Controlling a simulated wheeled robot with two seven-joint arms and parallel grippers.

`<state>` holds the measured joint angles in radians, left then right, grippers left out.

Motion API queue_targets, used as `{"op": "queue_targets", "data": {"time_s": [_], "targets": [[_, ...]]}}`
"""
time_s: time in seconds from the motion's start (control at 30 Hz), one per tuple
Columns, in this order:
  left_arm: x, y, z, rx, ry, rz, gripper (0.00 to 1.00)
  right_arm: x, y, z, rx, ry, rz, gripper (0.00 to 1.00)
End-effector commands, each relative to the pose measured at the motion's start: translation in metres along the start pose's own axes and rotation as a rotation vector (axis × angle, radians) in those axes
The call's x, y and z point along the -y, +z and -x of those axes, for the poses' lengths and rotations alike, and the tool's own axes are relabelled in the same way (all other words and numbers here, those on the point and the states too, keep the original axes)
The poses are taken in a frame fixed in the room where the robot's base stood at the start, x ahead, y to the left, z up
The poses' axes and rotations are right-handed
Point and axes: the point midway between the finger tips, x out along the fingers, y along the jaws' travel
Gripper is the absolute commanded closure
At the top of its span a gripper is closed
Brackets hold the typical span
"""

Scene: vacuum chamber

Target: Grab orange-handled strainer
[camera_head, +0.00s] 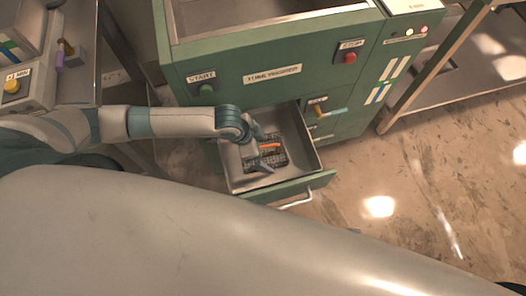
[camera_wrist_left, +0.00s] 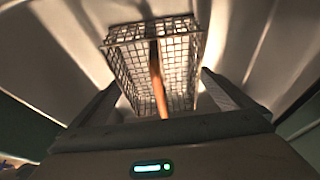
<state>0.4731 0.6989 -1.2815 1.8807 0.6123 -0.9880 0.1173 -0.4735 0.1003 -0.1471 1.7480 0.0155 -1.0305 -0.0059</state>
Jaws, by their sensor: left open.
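The strainer is a wire-mesh basket with an orange handle. Its orange handle (camera_head: 270,147) shows in the head view inside the open drawer (camera_head: 310,141) of the green machine. In the left wrist view the mesh basket (camera_wrist_left: 190,62) lies ahead, with the orange handle (camera_wrist_left: 157,80) running toward the gripper. My left gripper (camera_head: 262,166) is over the drawer, above the strainer. In the left wrist view its two fingers (camera_wrist_left: 166,98) are open, one on each side of the handle and apart from it. My right gripper is not in view.
The green machine (camera_head: 300,88) with buttons stands behind the drawer. The drawer's front panel and handle (camera_head: 296,201) stick out toward me. A metal table (camera_head: 480,65) stands at the right. Another bench (camera_head: 75,50) is at the left. The floor right of the drawer is clear.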

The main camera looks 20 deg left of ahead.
Motion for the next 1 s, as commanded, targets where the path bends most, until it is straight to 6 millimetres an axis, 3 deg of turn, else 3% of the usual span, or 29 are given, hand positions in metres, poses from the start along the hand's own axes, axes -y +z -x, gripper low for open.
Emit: {"op": "queue_targets", "data": {"time_s": [0.57, 0.73, 1.0], "targets": [[0.000, 0.000, -0.006, 0.000, -0.001, 0.000, 0.00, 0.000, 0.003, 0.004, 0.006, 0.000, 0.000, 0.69], [0.000, 0.000, -0.006, 0.000, -0.001, 0.000, 0.41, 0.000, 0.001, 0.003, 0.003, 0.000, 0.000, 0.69], [0.000, 0.000, -0.006, -0.001, -0.001, -0.001, 0.42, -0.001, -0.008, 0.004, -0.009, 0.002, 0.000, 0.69]]}}
